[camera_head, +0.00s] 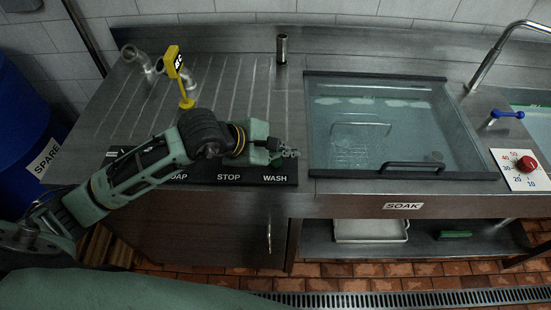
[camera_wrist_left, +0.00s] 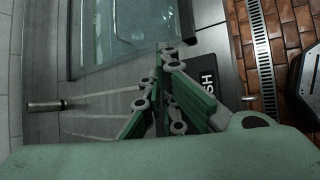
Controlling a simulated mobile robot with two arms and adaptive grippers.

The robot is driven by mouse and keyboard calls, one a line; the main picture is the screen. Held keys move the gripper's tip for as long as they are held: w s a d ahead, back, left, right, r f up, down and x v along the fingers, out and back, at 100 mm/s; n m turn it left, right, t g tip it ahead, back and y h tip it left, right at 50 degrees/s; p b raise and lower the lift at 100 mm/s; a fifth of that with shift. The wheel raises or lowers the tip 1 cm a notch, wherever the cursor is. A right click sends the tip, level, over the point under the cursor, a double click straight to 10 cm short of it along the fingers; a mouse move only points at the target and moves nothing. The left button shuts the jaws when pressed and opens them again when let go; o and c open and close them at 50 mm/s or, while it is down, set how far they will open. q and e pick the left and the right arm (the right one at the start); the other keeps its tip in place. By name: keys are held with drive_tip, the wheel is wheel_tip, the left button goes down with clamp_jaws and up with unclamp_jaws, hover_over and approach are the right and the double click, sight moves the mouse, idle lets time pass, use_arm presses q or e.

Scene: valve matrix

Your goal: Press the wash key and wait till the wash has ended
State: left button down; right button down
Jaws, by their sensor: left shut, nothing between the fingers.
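The black key panel (camera_head: 228,179) lies along the front edge of the steel counter, with the labels SOAP (partly hidden), STOP and WASH (camera_head: 275,178). My left gripper (camera_head: 290,153) is shut and empty, just above the WASH end of the panel. I cannot tell whether its fingertips touch the key, which is hidden behind them. In the left wrist view the shut fingers (camera_wrist_left: 168,60) cover part of the panel (camera_wrist_left: 245,75), where the letters "SH" show. My right gripper is not in view.
A glass-lidded soak basin (camera_head: 390,125) with a black handle is right of the gripper. A red dial (camera_head: 525,164) and blue lever (camera_head: 507,114) are at right.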

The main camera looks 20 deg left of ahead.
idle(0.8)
use_arm(q)
drive_tip(key=shift+f+b, duration=0.45)
drive_tip(key=shift+b, duration=0.3)
drive_tip(key=shift+f+b, duration=0.6)
drive_tip(key=shift+b, duration=0.1)
idle(0.5)
drive_tip(key=shift+r, duration=0.1)
drive_tip(key=shift+r+p, duration=0.4)
drive_tip(key=shift+r, duration=0.5)
drive_tip(key=shift+r, duration=0.15)
wheel_tip(320, 180, up, 5)
drive_tip(key=shift+f+p, duration=0.1)
drive_tip(key=shift+p, duration=1.15)
